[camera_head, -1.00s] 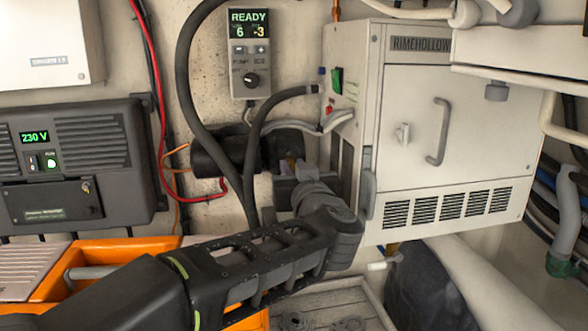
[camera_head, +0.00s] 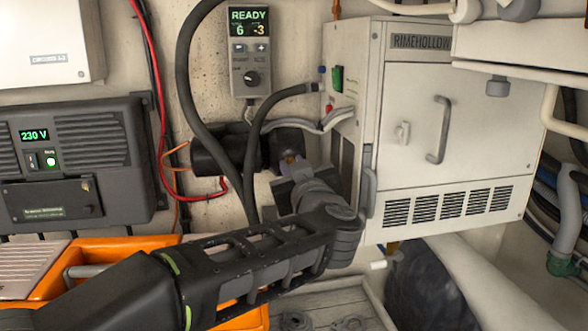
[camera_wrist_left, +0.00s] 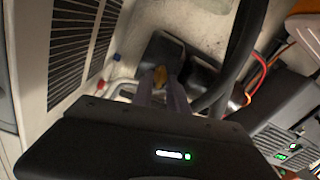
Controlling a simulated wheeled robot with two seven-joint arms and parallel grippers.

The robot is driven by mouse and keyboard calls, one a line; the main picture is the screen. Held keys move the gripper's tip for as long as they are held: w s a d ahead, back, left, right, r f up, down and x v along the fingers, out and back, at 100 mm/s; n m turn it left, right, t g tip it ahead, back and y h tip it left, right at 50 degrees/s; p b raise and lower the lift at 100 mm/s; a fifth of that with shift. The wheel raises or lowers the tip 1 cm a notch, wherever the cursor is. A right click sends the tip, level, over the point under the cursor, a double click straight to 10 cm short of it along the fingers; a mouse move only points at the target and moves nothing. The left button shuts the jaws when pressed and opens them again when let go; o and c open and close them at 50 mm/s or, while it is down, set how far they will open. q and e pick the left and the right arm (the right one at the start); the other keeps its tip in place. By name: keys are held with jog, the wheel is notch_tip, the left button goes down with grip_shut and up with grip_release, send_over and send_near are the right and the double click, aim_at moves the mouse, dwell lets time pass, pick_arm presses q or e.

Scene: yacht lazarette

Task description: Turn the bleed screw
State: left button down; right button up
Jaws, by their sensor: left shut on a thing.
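The bleed screw, a small brass-yellow piece (camera_wrist_left: 160,74), sits between the fingertips of my left gripper (camera_wrist_left: 162,84) in the left wrist view. The gripper is shut on it. In the head view the screw (camera_head: 291,158) is a tiny yellowish spot at the tip of my left gripper (camera_head: 288,162), in front of a dark pump-like body (camera_head: 220,150) on the wall. The fingers hide much of the screw. My right gripper is in neither view.
A white RIMEHOLLOW cabinet (camera_head: 455,125) stands close right of the gripper. Black hoses (camera_head: 250,150) run close on its left. A control panel (camera_head: 250,52) reading READY hangs above. A dark 230 V unit (camera_head: 75,165) and orange box (camera_head: 120,252) are at left.

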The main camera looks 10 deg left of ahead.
pick_arm(q)
jog(key=shift+f+n+b, duration=0.15)
jog(key=shift+n+b, duration=2.95)
jog(key=shift+n, duration=2.4)
jog(key=shift+f+n+b, duration=0.15)
jog(key=shift+n+b, duration=2.95)
jog(key=shift+n, duration=2.4)
jog(key=shift+f+n+b, duration=0.15)
jog(key=shift+n+b, duration=2.95)
jog(key=shift+n, duration=2.4)
jog(key=c, duration=1.3)
grip_release()
jog(key=shift+r, duration=0.1)
